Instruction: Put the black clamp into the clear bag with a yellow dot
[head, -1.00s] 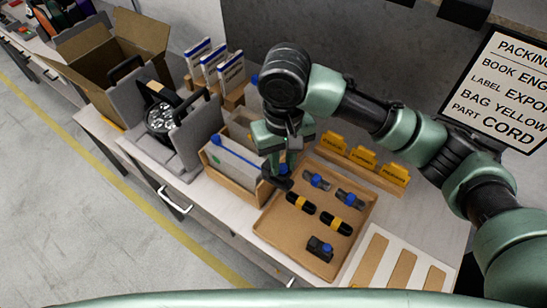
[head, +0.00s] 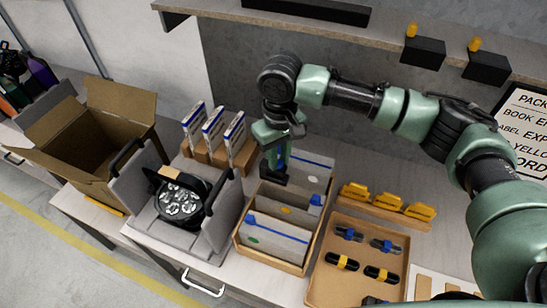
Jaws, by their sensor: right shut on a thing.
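My right gripper (head: 277,163) is shut on a black thing (head: 272,176), which looks like the black clamp. The fingers partly hide it. It shows over the rear part of a wooden box (head: 268,262) of clear bags; I cannot tell how high it is. The clear bag with a yellow dot (head: 286,210) is the middle bag, with a blue slider at its right end. In front of it is a bag with a green dot (head: 253,240). Another clear bag (head: 312,170) stands behind, its dot not visible. My left gripper is not in view.
A tray (head: 318,287) right of the box holds several black pieces with blue or yellow parts. Yellow tags (head: 388,201) stand behind it. A lamp (head: 180,203) in grey foam and an open carton (head: 90,140) are left. A shelf (head: 300,22) runs above.

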